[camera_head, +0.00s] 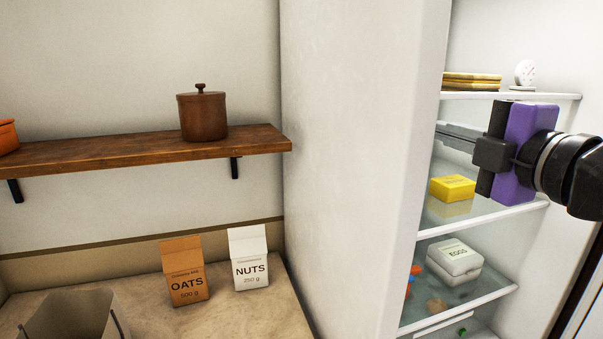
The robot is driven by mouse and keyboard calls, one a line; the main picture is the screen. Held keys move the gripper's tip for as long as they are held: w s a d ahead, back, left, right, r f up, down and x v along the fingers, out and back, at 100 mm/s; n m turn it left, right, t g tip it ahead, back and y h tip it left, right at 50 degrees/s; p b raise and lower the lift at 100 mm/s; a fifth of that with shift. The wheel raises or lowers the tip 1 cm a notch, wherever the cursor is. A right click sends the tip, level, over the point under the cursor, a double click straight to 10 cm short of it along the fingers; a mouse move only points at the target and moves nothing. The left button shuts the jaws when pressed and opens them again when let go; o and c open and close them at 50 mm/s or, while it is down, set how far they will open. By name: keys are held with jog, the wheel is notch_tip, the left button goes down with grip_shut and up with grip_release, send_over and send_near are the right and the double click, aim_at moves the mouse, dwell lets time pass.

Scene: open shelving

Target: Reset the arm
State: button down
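My gripper (442,131), with a purple and black body, is at the right, in front of the open shelving with white shelf edges. Its grey fingers point left toward the white side wall (350,150). They are seen nearly edge-on, so the gap between them cannot be made out. No object shows clearly in its grasp. My black arm comes in from the right edge. A yellow box (453,188) sits on the shelf below the gripper, apart from it.
Yellow-edged flat items (472,82) and a white dial (525,73) stand on the top shelf. An egg carton (455,260) is lower. At left are a wooden shelf (130,152) with a brown pot (203,115), an oats carton (184,275) and a nuts carton (249,262).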

jog(key=shift+v, duration=0.95)
